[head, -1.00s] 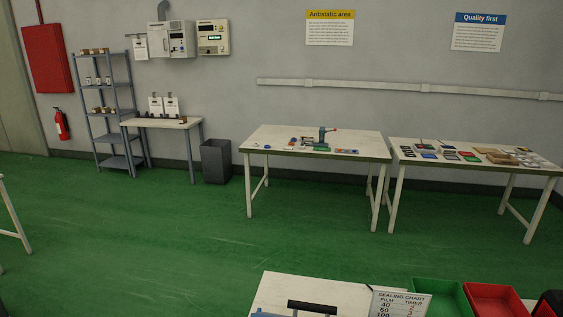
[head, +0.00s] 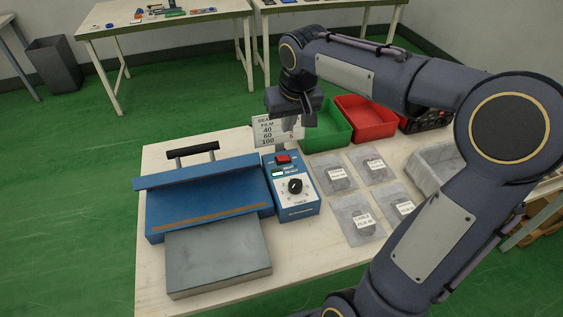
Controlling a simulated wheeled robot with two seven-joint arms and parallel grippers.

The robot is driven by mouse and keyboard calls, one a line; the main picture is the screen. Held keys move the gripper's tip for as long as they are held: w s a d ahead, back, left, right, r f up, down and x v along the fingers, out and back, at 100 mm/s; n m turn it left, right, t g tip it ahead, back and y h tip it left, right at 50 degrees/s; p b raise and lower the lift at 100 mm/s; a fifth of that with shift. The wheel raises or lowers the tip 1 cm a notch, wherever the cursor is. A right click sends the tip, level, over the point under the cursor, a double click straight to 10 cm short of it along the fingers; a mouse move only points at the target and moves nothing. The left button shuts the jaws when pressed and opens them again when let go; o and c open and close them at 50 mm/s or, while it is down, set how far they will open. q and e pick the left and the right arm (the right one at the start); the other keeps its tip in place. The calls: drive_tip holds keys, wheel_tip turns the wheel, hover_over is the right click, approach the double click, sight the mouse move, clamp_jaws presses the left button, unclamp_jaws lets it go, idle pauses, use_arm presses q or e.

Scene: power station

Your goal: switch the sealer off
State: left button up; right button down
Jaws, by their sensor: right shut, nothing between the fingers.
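The sealer (head: 205,196) is a blue machine with a black handle and a grey plate in front, on the table at centre left. Its blue control box (head: 294,207) stands at its right side, with a red switch (head: 283,159), a small lit green lamp or label below it, and a black dial (head: 295,186). My right gripper (head: 281,148) points down from above, shut and empty, just above and behind the red switch. I cannot tell whether its tips touch the switch. My left gripper is not in view.
A sealing chart (head: 266,131) stands behind the control box, partly covered by my gripper. A green bin (head: 326,132) and a red bin (head: 366,117) stand at the back right. Several labelled clear bags (head: 338,174) lie right of the box. The table (head: 157,277) is bare at front left.

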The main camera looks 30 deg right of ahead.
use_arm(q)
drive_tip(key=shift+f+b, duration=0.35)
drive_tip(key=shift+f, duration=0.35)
use_arm(e)
drive_tip(key=w+f, duration=0.1)
drive_tip(key=w+d+f, duration=0.1)
drive_tip(key=w, duration=0.1)
drive_tip(key=shift+w, duration=0.25)
drive_tip(key=shift+d, duration=0.1)
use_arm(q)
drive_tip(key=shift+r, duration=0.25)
use_arm(e)
drive_tip(key=shift+s+d+r, duration=0.1)
drive_tip(key=shift+s+d, duration=0.1)
drive_tip(key=shift+d, duration=0.55)
use_arm(q)
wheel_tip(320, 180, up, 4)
drive_tip(key=p, duration=0.4)
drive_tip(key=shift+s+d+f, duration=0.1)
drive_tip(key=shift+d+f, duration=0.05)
use_arm(e)
drive_tip(key=d+v, duration=0.2)
drive_tip(key=v, duration=1.1)
drive_tip(key=shift+w+d+r, duration=0.15)
drive_tip(key=shift+d+r, duration=0.15)
drive_tip(key=shift+r, duration=0.15)
